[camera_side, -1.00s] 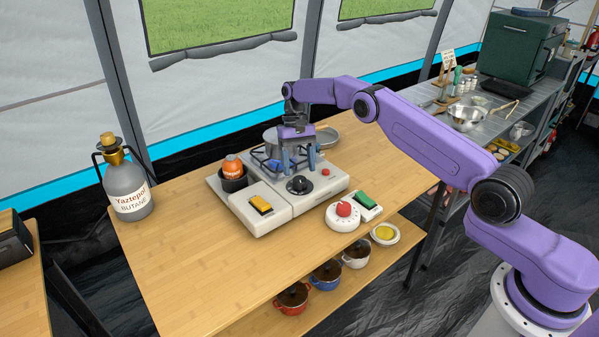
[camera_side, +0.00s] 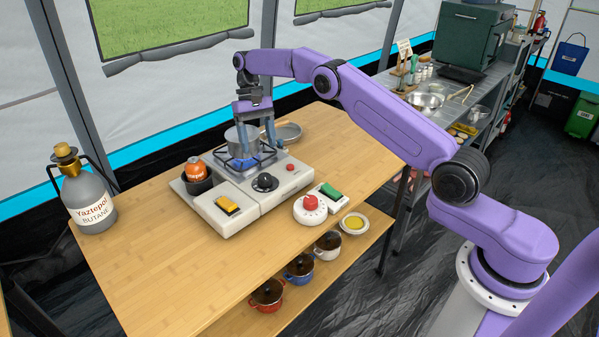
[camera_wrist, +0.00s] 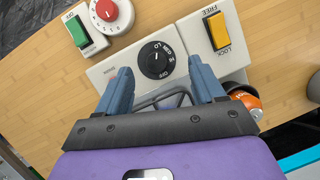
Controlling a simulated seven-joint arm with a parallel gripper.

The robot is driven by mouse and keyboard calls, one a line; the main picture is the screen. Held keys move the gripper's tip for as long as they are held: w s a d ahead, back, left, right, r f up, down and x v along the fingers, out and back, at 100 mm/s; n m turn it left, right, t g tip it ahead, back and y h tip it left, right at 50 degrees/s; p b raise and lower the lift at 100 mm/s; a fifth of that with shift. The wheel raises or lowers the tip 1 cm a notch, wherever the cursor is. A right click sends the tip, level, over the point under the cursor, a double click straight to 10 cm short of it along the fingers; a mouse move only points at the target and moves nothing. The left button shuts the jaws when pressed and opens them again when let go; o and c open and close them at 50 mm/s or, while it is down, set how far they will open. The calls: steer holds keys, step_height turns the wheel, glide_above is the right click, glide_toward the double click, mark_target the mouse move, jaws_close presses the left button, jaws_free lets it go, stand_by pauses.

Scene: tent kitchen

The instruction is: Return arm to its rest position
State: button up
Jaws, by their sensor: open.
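My gripper (camera_side: 256,146) hangs fingers-down above the portable gas stove (camera_side: 238,210), beside the metal pot (camera_side: 243,138) on its burner. It also shows in the wrist view (camera_wrist: 160,76), with two blue fingers apart and nothing between them. The black stove knob (camera_side: 265,182) is clear of the fingers; its dial shows in the wrist view (camera_wrist: 156,60) beyond the fingertips. Blue shows under the pot; I cannot tell surely whether it is flame. My purple arm reaches in from the right.
A red-knobbed timer (camera_side: 310,209) and a green switch (camera_side: 331,192) sit right of the stove. An orange canister (camera_side: 195,168) stands at its left. A butane bottle (camera_side: 89,203) stands at the table's left end. A shallow pan (camera_side: 287,132) lies behind.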

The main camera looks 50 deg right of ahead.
steer(key=s+a+r+n+t+h, duration=0.1)
steer(key=s+a+r+n, duration=0.35)
steer(key=s, duration=0.55)
steer(key=s+a+r+n+t+h, duration=0.1)
steer(key=s+a+r+n, duration=0.2)
steer(key=s+a+r, duration=0.5)
steer(key=s+d+f+n, duration=0.2)
steer(key=s+d, duration=0.2)
steer(key=s, duration=0.5)
steer(key=s+d+f+n+t, duration=0.1)
steer(key=s+d+f+n, duration=0.1)
steer(key=s, duration=0.7)
steer(key=s+d+f+n+t, duration=0.1)
steer(key=s+d+n, duration=0.3)
steer(key=s, duration=0.5)
steer(key=shift+d+f+y, duration=0.3)
steer(key=shift+d+f, duration=0.15)
steer(key=shift+d, duration=0.6)
steer(key=shift+w, duration=0.1)
